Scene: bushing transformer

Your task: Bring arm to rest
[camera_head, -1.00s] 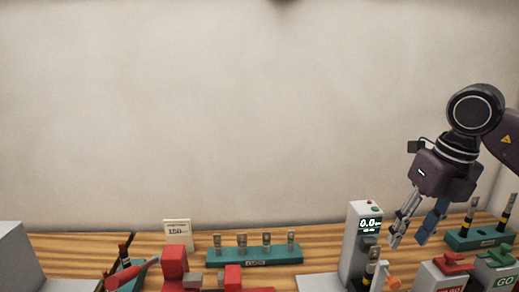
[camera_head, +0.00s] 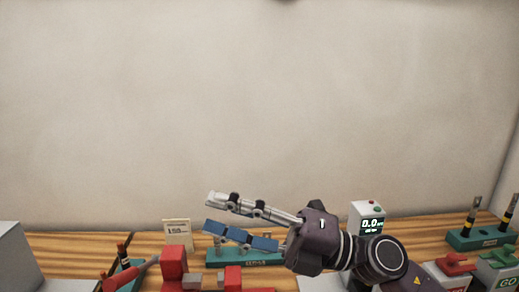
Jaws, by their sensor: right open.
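My right gripper (camera_head: 208,214) is open and empty. It points left across the middle of the bench, in front of the teal rack (camera_head: 215,258) as I see it, and hides most of that rack and its upright pieces. My right arm comes in from the lower right and covers part of the grey meter (camera_head: 368,209), whose display reads 0.0. My left gripper is not in view.
A red vise-like block (camera_head: 174,262) and a red-handled tool (camera_head: 130,274) lie at the front left. A small sign card (camera_head: 177,232) stands behind. A teal holder (camera_head: 470,238) and boxes with red (camera_head: 456,262) and green tops (camera_head: 500,252) stand at right.

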